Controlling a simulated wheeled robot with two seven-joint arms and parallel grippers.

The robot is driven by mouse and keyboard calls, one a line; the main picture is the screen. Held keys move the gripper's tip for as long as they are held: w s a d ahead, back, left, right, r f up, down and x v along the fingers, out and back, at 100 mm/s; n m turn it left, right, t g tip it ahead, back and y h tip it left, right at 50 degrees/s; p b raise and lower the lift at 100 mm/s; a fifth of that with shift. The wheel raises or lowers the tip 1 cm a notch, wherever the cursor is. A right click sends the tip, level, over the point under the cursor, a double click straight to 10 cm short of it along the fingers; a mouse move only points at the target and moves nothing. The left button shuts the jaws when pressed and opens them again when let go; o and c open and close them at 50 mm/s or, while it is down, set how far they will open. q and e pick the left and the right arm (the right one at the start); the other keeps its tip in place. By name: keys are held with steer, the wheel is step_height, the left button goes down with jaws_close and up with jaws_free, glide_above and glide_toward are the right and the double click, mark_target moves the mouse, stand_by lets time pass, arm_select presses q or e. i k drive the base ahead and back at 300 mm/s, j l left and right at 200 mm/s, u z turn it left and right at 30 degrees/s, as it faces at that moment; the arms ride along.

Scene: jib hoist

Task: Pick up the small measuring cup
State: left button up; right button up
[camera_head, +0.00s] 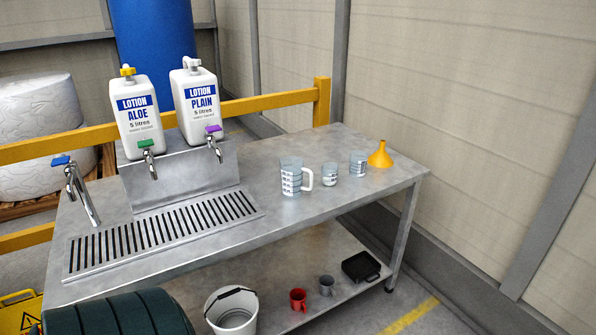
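Three clear measuring cups with printed markings stand upright in a row on the right half of the metal table (255,228). The left one is a large jug (291,177) with a white handle. The middle one is a small measuring cup (330,172) and looks the shortest. The right cup (358,163) is slightly taller, and neither of these two shows a handle. Neither of my grippers is in view.
A yellow funnel (380,155) stands right of the cups. Two lotion containers (138,115) (199,105) with taps stand behind a drain grate (160,236). The lower shelf holds a bucket (232,312), red mug (298,299), grey mug (327,285) and black tray (361,267).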

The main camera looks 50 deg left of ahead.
mark_target(330, 175)
steer(key=u, duration=1.4)
steer(key=i+l, duration=0.55)
steer(key=i+l+u, duration=0.15)
steer(key=i+l, duration=0.45)
steer(key=l, duration=0.15)
